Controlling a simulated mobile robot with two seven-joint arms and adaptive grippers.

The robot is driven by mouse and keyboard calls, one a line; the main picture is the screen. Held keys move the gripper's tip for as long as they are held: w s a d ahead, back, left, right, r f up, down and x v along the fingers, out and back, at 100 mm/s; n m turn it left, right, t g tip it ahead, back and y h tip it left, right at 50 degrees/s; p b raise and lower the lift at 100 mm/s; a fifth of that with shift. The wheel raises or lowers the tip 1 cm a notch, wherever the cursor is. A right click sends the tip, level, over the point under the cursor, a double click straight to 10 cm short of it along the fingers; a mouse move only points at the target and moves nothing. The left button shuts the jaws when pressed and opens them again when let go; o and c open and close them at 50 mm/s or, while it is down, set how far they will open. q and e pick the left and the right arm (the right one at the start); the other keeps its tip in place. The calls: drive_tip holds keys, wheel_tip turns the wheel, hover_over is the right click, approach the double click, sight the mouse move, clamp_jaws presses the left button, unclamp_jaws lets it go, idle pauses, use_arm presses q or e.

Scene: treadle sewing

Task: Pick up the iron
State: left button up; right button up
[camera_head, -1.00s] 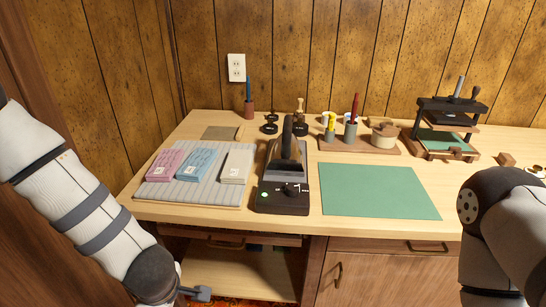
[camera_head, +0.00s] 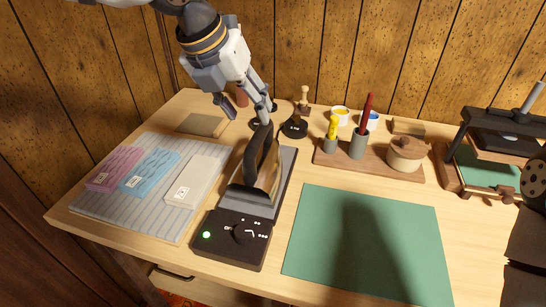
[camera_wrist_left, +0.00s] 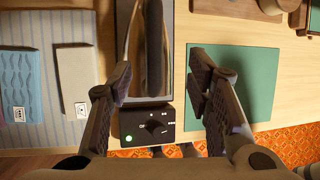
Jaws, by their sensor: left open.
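The iron (camera_head: 268,175) has a dark upright handle and a shiny metal body. It rests on a black and grey base (camera_head: 232,240) with a dial and a lit green light. My left gripper (camera_head: 247,108) is open and empty, pointing down, above and just behind the iron's handle in the head view. In the left wrist view the iron's handle (camera_wrist_left: 154,45) lies between the two spread fingers (camera_wrist_left: 160,76); I see no contact.
Pink, blue and cream cloth bundles (camera_head: 195,182) lie on a striped mat (camera_head: 150,220) to the left. A bare green mat (camera_head: 375,235) lies to the right. Behind stand a wooden tray (camera_head: 330,160) with pots and a dark stamp (camera_head: 294,127). A press (camera_head: 490,165) stands right.

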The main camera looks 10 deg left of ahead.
sight(257, 132)
use_arm(q)
drive_tip(key=x, duration=0.5)
drive_tip(key=shift+s+a+f+b, duration=0.15)
drive_tip(key=shift+s+f+b, duration=0.05)
drive_tip(key=shift+f+b, duration=0.1)
drive_tip(key=x, duration=0.5)
drive_tip(key=shift+w+a+r+b, duration=0.15)
drive_tip(key=shift+w+a+b, duration=0.1)
drive_tip(key=shift+w+b, duration=0.1)
drive_tip(key=shift+w, duration=0.1)
drive_tip(key=shift+r, duration=0.1)
use_arm(e)
drive_tip(key=shift+s+a+f+g, duration=0.1)
drive_tip(key=shift+s+f+g, duration=0.3)
drive_tip(key=shift+s+f, duration=0.7)
use_arm(q)
drive_tip(key=shift+f, duration=0.25)
use_arm(e)
drive_tip(key=shift+r, duration=0.25)
use_arm(q)
clamp_jaws()
